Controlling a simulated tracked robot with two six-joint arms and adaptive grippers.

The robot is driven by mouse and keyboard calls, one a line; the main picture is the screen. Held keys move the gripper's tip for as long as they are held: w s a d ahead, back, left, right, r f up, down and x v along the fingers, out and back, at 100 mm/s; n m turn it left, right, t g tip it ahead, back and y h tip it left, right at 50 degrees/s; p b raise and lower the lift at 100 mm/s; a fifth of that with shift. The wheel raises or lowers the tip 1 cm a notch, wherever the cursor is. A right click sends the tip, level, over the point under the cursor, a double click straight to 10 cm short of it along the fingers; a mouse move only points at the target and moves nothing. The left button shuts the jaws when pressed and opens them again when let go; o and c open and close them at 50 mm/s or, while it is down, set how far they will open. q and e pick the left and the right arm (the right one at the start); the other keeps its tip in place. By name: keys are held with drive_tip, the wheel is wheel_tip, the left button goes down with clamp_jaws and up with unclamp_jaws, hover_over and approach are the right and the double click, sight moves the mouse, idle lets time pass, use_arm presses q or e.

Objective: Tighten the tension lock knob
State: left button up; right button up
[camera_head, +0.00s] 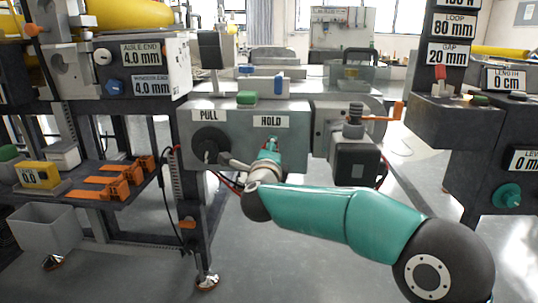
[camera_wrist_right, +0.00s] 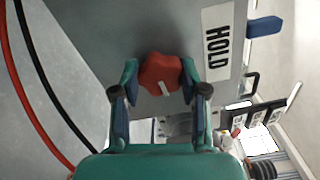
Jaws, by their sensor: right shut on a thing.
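The tension lock knob (camera_wrist_right: 161,70) is red and lobed, with a white mark, and sits on a grey machine panel next to the HOLD label (camera_wrist_right: 217,42). My right gripper (camera_wrist_right: 159,78) has one finger on each side of the knob and is shut on it. In the head view my right gripper (camera_head: 270,148) reaches the panel just below the HOLD label (camera_head: 270,122), and the knob is hidden behind it. My left gripper is not in view.
A round black dial (camera_head: 210,144) sits under the PULL label left of my gripper. A dark box (camera_head: 355,160) and an orange-handled crank (camera_head: 383,112) are to the right. Red and black cables (camera_wrist_right: 40,90) hang beside the panel.

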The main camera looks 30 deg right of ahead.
drive_tip(key=shift+d+f+m, duration=0.1)
drive_tip(key=shift+f+m, duration=0.25)
drive_tip(key=shift+m, duration=0.15)
drive_tip(key=o, duration=1)
drive_tip(key=shift+o, duration=0.7)
drive_tip(key=shift+r, duration=0.2)
drive_tip(key=v, duration=1.2)
drive_tip(key=shift+f, duration=0.1)
